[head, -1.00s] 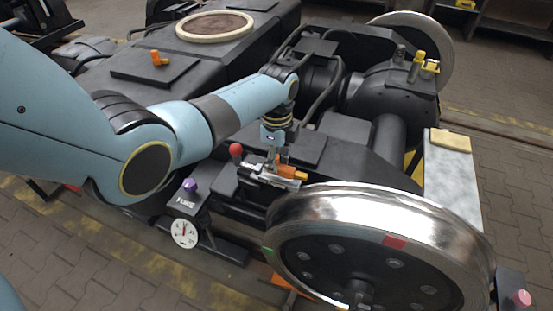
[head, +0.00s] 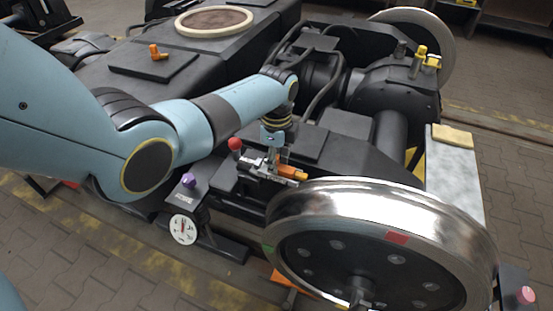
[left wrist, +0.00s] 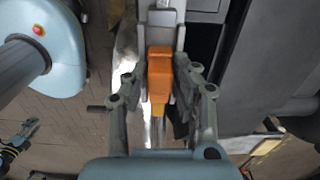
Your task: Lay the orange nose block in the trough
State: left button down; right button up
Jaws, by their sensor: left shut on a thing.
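The orange nose block (head: 291,173) is held by my left gripper (head: 277,160), low over the bogie frame and just behind the near shiny wheel. In the left wrist view the block (left wrist: 160,72) shows between the two grey fingers (left wrist: 160,104). A light grey metal channel (left wrist: 161,20), apparently the trough, lies in line with the block's far end. In the head view the fingers partly hide this metal piece. I cannot tell whether the block touches its floor. A grey part with a yellow band (left wrist: 17,142) at the left wrist view's edge may be my right gripper; its jaws are unclear.
A red ball knob (head: 235,143) stands just left of the left gripper. A purple knob (head: 188,180) and a round dial (head: 183,229) are nearer. The big wheel (head: 380,225) stands close at the right. A pale plate (head: 450,165) lies beyond it.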

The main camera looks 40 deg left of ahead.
aim_at(277, 157)
pick_arm(q)
jog(key=shift+f, duration=0.15)
jog(key=c, duration=1)
grip_release()
notch_tip(277, 157, up, 12)
jog(key=shift+f, duration=0.1)
